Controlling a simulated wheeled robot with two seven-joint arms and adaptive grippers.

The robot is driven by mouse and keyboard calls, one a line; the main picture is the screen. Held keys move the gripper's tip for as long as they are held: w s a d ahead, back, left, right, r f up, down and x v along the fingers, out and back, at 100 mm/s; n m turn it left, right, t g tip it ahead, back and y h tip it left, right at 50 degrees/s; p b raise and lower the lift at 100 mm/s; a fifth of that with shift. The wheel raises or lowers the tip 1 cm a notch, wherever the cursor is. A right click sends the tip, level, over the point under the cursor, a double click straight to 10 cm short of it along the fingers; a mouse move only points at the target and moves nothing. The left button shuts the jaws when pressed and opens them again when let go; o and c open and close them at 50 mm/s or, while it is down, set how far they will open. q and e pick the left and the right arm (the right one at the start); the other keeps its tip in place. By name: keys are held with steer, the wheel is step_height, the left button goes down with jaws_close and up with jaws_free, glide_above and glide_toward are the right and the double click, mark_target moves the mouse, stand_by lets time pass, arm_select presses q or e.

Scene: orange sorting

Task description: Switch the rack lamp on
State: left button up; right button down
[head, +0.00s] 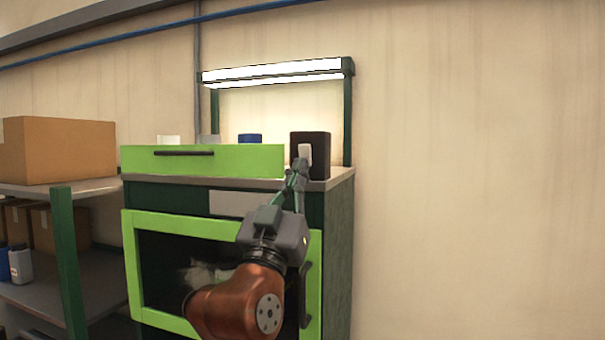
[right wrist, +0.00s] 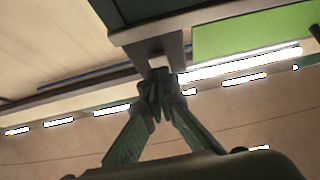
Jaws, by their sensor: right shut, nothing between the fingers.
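The rack lamp (head: 275,72) is a long bar on dark green posts above the cabinet, and it glows bright white. A black switch box (head: 322,150) with a pale rocker (head: 305,153) stands at the right end of the worktop. My right gripper (head: 300,168) is shut and empty, its fingertips right at the rocker's lower edge in the head view; I cannot tell whether they touch. In the right wrist view the closed fingertips (right wrist: 157,82) meet just by a dark block with a grey edge. My left gripper is not in view.
A green drawer-like front (head: 230,160) with a black handle sits left of the switch box. Below is a green-framed door (head: 170,222) with a dark window. A shelf at the left holds a cardboard box (head: 60,150). The wall at the right is clear.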

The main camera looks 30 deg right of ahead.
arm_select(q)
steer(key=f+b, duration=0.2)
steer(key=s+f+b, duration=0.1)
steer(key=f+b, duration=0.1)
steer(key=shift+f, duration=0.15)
arm_select(e)
steer(key=w+f+v, duration=0.1)
steer(key=v, duration=1.1)
steer(key=shift+d+f, duration=0.25)
steer(key=shift+d, duration=0.2)
steer(key=shift+s, duration=0.15)
